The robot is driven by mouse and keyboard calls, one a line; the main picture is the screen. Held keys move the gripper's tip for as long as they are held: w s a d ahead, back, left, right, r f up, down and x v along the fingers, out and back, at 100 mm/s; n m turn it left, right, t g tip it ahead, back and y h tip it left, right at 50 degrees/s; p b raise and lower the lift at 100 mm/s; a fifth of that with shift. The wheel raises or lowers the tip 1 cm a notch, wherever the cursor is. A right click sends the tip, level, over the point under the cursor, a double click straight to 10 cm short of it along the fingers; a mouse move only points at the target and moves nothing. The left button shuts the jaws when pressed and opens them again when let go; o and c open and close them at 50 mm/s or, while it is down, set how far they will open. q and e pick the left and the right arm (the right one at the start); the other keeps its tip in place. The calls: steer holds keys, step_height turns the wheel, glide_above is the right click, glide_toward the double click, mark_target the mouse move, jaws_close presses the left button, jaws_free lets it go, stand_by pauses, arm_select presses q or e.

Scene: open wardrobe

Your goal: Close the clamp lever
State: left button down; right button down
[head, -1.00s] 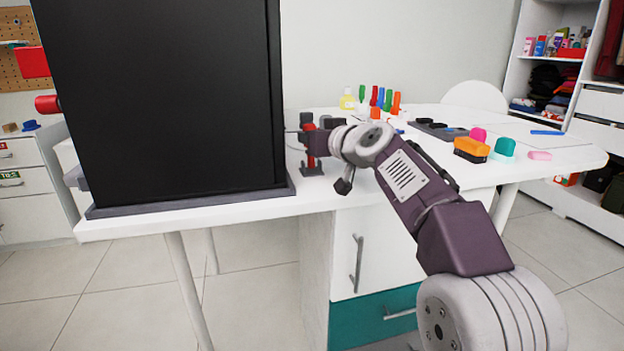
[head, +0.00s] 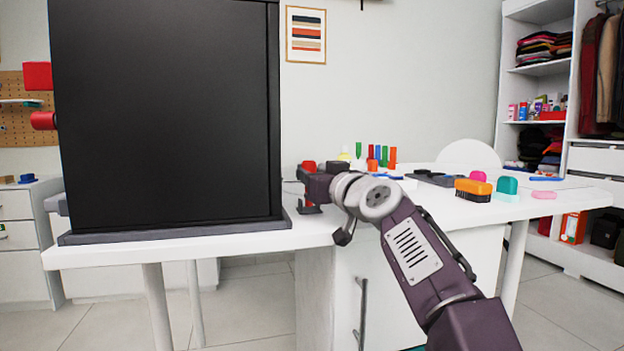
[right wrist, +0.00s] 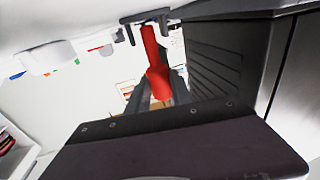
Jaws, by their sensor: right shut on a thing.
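The clamp (head: 311,209) stands on the white table beside the right edge of the black panel. Its red lever (right wrist: 154,65) shows in the right wrist view, running between the dark fingers. In the head view a red part (head: 309,166) shows at the clamp's top. My right gripper (head: 312,183) is at the clamp, shut on the red lever. The gripper and wrist hide much of the clamp in the head view, so the lever's exact angle is hard to tell. My left gripper is not in view.
The large black panel (head: 165,120) stands close on the left of the clamp. Several coloured markers (head: 378,155), a dark tray (head: 435,179) and an orange-and-black block (head: 473,189) lie to the right on the white table (head: 180,246). An open wardrobe (head: 586,140) is at far right.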

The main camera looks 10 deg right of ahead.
steer(key=shift+f, duration=0.25)
steer(key=c, duration=1.1)
jaws_free()
steer(key=shift+r, duration=0.15)
steer(key=b+v, duration=0.2)
steer(key=v, duration=0.6)
steer(key=shift+s, duration=0.15)
steer(key=shift+s+d, duration=0.15)
steer(key=shift+s, duration=0.3)
